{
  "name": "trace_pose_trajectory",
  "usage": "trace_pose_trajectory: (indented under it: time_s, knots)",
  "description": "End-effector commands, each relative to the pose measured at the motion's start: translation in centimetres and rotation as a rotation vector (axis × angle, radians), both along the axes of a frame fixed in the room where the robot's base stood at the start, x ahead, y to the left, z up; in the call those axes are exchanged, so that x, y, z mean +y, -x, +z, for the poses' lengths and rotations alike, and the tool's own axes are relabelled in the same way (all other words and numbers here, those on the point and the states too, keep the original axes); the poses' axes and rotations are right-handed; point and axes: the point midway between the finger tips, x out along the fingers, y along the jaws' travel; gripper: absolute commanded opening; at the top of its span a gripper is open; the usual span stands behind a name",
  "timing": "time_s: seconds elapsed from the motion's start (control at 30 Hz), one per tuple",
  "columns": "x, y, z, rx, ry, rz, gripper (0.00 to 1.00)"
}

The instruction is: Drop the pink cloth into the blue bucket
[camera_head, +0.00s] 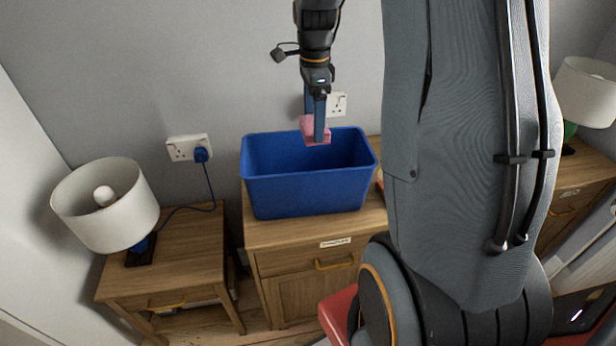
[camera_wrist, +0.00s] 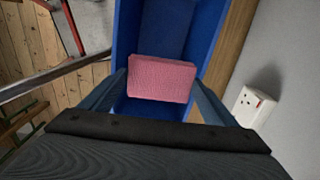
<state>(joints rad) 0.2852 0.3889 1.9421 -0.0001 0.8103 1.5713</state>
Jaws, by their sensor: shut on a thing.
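The pink cloth (camera_head: 314,131) is a small folded block held between the fingers of my gripper (camera_head: 317,122). It also shows in the wrist view (camera_wrist: 161,79), between the two fingertips (camera_wrist: 161,84). The blue bucket (camera_head: 310,192) is a rectangular open-topped bin standing on a wooden cabinet. In the head view, the gripper points down with the cloth over the bucket's opening, near its rim height. In the wrist view, the blue bucket (camera_wrist: 126,35) lies behind and around the cloth. A finger hides part of the cloth in the head view.
The wooden cabinet (camera_head: 300,262) stands against the wall. A white lamp (camera_head: 107,205) stands on a side table (camera_head: 185,255) at left, its cord plugged into a socket (camera_head: 188,148). Another lamp (camera_head: 586,92) is at right. My arm covers much of the right side.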

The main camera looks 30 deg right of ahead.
Motion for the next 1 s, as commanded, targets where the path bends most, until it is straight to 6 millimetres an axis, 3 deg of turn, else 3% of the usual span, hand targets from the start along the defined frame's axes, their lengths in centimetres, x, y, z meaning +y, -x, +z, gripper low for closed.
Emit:
trace_pose_trajectory:
  time_s: [0.4,0.8,0.83,0.93,1.0]
  knots:
    - [0.0,-0.1,-4.7,0.000,0.000,0.000,0.60]
    - [-0.1,0.0,-5.3,0.000,0.000,-0.001,0.60]
    - [-0.1,0.0,-5.3,0.000,0.000,-0.001,0.85]
    - [-0.1,0.0,-5.3,0.000,0.000,-0.001,1.00]
    - [-0.1,0.0,-5.3,0.000,0.000,-0.001,1.00]
